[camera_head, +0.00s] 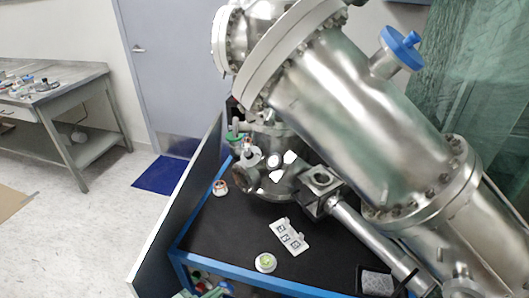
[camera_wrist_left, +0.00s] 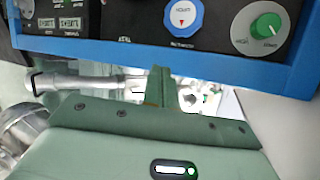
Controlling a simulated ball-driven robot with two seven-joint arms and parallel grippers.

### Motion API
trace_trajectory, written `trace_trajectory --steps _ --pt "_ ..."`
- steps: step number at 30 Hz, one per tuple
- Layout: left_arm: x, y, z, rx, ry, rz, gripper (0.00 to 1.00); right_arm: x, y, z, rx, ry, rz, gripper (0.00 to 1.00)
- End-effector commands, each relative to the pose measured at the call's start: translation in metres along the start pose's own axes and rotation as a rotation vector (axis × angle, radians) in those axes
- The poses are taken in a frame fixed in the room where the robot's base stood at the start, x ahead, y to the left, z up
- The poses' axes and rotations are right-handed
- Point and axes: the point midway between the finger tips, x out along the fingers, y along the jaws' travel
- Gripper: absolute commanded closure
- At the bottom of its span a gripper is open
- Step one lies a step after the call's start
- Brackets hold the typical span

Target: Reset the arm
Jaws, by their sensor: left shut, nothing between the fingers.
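My left gripper (camera_wrist_left: 160,85) shows in the left wrist view as green fingers closed together, with nothing held between them. Its green body fills the bottom of that view. In the head view only small green parts show at the bottom edge, and I cannot make out the fingers there. The fingers are apart from the blue frame edge (camera_wrist_left: 180,50) and the black panel above it. That panel bears a blue-and-white dial (camera_wrist_left: 183,16), a green knob (camera_wrist_left: 266,26) and two small displays (camera_wrist_left: 70,25). My right gripper is not in view.
On the worktop are a red-and-white round part (camera_head: 220,188), a white plate (camera_head: 289,237) and a white-green round part (camera_head: 265,262).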

Motion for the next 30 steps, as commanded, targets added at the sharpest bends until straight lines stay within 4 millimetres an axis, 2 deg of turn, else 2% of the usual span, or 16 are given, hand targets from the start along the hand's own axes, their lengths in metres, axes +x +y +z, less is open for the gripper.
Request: trace_trajectory --steps 1,5,7,9,12,15,18,21,24,30 --pt "-0.004 -0.001 0.025 -0.014 -0.058 -0.032 1.00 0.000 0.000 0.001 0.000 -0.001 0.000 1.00" --pt "-0.026 -0.001 0.104 -0.054 -0.248 -0.118 1.00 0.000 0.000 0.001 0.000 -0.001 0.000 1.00" --pt "-0.051 0.009 0.157 -0.090 -0.383 -0.161 1.00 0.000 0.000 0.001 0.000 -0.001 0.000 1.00" --pt "-0.084 0.028 0.210 -0.130 -0.529 -0.191 1.00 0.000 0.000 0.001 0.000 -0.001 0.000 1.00" --pt "-0.136 0.066 0.274 -0.193 -0.725 -0.211 1.00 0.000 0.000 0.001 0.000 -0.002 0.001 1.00" --pt "-0.189 0.109 0.319 -0.253 -0.895 -0.207 1.00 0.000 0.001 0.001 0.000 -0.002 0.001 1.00" --pt "-0.231 0.147 0.346 -0.302 -1.020 -0.194 1.00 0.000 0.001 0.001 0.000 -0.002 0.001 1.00" --pt "-0.259 0.173 0.359 -0.332 -1.099 -0.180 1.00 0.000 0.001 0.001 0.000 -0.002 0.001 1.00" --pt "-0.272 0.187 0.365 -0.347 -1.138 -0.171 1.00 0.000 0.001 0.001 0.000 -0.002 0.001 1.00" --pt "-0.274 0.189 0.366 -0.349 -1.143 -0.170 1.00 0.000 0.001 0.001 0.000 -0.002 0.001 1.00"
